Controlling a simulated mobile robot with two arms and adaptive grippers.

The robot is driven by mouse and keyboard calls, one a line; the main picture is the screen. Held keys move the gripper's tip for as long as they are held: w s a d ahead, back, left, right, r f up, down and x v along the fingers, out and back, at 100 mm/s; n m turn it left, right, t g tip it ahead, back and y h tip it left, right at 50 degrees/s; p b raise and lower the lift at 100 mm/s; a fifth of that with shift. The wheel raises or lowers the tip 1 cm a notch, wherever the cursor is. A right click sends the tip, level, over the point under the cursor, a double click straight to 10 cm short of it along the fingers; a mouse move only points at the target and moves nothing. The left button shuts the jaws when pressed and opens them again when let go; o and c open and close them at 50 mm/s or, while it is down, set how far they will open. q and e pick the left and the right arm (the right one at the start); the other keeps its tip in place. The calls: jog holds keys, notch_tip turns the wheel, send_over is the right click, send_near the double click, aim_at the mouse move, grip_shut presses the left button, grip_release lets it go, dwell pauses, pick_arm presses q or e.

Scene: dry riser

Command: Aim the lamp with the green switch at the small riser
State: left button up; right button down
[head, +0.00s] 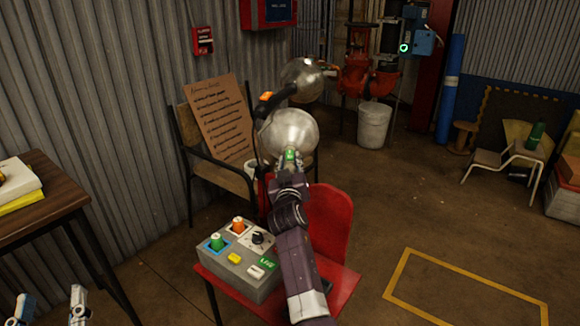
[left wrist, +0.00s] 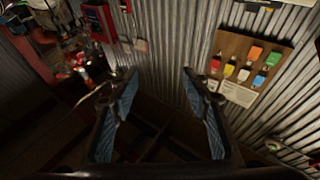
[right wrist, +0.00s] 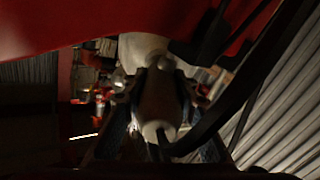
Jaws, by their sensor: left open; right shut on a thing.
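The lamp with the green switch (head: 290,154) has a round silvery shade (head: 291,131) and stands above the red chair. My right gripper (head: 289,172) is shut on this lamp just behind its shade. Red riser pipework (head: 365,78) stands at the back; I cannot tell which part is the small riser. My left gripper (head: 50,300) is open and empty at lower left.
A grey control box (head: 238,262) with coloured knobs sits on the red chair (head: 335,285). A chair with a cardboard notice (head: 220,115) stands by the wall. A wooden table (head: 50,200) is at left and a white bucket (head: 374,125) at the back. Floor at right is mostly clear.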

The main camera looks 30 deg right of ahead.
jog(key=shift+r+m+h+b, duration=0.3)
jog(key=shift+h+b, duration=0.1)
jog(key=shift+b, duration=0.35)
pick_arm(q)
jog(key=s+r+t+h, duration=0.2)
jog(key=s+r+t, duration=0.2)
jog(key=r, duration=0.4)
jog(key=shift+s+a+r+t, duration=0.15)
jog(key=shift+s+a+t, duration=0.2)
jog(key=shift+s, duration=0.4)
jog(key=shift+d, duration=0.1)
pick_arm(e)
jog(key=c, duration=1.8)
grip_release()
jog(key=shift+c, duration=0.2)
jog(key=o, duration=0.3)
jog(key=shift+f, duration=0.25)
notch_tip(320, 180, up, 10)
jog(key=shift+r, duration=0.1)
jog(key=shift+a, duration=0.1)
